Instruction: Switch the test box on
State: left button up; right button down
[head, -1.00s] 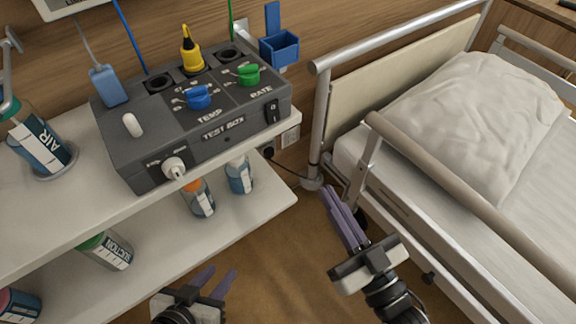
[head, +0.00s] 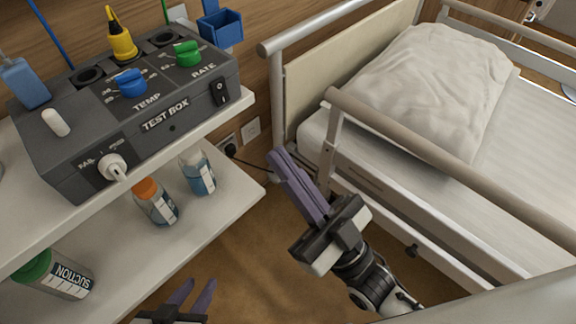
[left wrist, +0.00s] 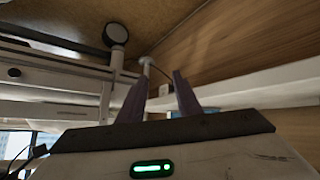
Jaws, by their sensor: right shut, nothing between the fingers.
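The dark grey test box (head: 187,135) stands on the upper shelf at the left in the head view. Its black rocker switch (head: 219,92) is on the front face at the right end, marked with white signs. My right gripper (head: 277,156) is shut and empty, below and right of the switch, apart from the box. My left gripper (head: 194,288) is low at the bottom edge, below the shelves, with its two purple fingers apart and nothing between them. These fingers also show open in the left wrist view (left wrist: 158,85).
The box carries a blue TEMP knob (head: 130,83), a green RATE knob (head: 187,54), a white front knob (head: 112,167) and a yellow plug (head: 121,38). Bottles stand on the lower shelf (head: 225,197). A bed rail (head: 430,145) lies right of my right gripper.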

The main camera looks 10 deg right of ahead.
aim_at(222, 96)
jog(key=w+a+r, duration=0.1)
jog(key=w, duration=0.1)
jog(key=w+a+r, duration=0.1)
jog(key=w+a, duration=0.1)
jog(key=w+a+r, duration=0.1)
jog(key=w, duration=0.1)
jog(key=shift+w+a+r, duration=0.2)
jog(key=shift+w+a, duration=0.1)
jog(key=shift+a, duration=0.05)
jog(key=shift+w+a, duration=0.3)
jog(key=shift+w, duration=0.05)
jog(key=shift+b, duration=0.3)
